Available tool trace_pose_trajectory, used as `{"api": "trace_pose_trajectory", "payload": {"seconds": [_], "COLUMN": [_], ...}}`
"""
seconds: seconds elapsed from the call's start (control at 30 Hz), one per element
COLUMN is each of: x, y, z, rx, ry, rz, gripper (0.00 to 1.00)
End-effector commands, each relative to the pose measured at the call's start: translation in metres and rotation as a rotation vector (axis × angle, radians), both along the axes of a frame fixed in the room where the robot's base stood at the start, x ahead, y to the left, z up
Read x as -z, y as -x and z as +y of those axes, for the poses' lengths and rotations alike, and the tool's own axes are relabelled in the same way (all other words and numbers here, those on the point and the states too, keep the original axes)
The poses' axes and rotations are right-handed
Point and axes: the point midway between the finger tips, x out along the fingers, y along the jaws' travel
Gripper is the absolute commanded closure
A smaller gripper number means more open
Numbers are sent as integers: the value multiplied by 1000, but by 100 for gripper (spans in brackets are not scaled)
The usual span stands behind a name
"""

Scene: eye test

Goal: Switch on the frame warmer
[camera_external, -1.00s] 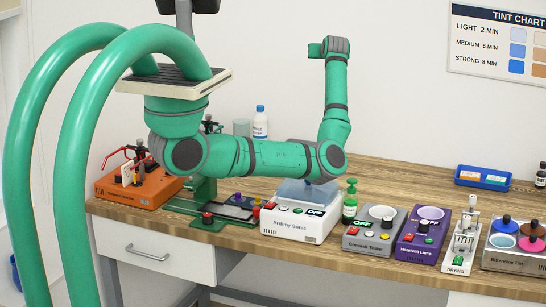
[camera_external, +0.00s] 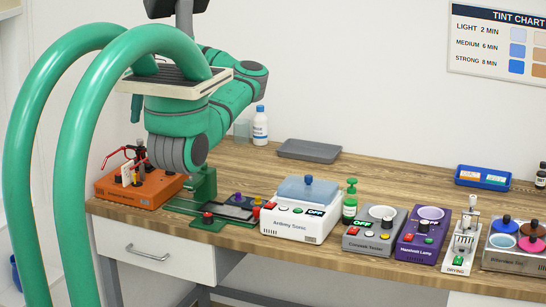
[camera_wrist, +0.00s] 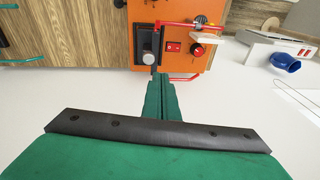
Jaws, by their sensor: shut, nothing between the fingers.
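An orange device (camera_external: 140,190) stands at the left end of the bench, with dark and red fittings on top; its front lettering is too small to read, so I cannot confirm that it is the frame warmer. In the wrist view the orange device (camera_wrist: 215,14) shows a red rocker switch (camera_wrist: 173,47), a black and red knob (camera_wrist: 197,50) and a grey-topped black part (camera_wrist: 148,42). My gripper (camera_wrist: 161,76) is shut and empty, its green fingers together, pointing toward the device's edge near the switch. Whether the tips touch anything, and the switch's position, I cannot tell.
A green stand (camera_external: 205,190) is right of the orange device. Farther right are a white sonic unit (camera_external: 295,225), a grey tester (camera_external: 372,240) and a purple lamp unit (camera_external: 420,240). A grey tray (camera_external: 309,150) lies behind on clear wood.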

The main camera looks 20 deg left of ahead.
Motion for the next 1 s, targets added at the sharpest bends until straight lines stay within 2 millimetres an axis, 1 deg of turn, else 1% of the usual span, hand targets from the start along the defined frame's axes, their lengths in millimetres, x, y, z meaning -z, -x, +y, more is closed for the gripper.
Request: {"api": "trace_pose_trajectory", "payload": {"seconds": [0.03,0.1,0.23,0.33,0.67,0.77,0.83,1.0], "x": [3,7,10,11,13,20,28,58], "y": [14,29,43,46,46,46,47,51], "z": [2,2,1,1,1,1,1,0], "rx": [-27,-54,-80,-84,-83,-83,-83,-84], "ry": [43,92,140,151,148,149,149,149], "rz": [3,9,16,16,17,17,17,17], "gripper": [100,100,100,100,100,100,100,100]}}
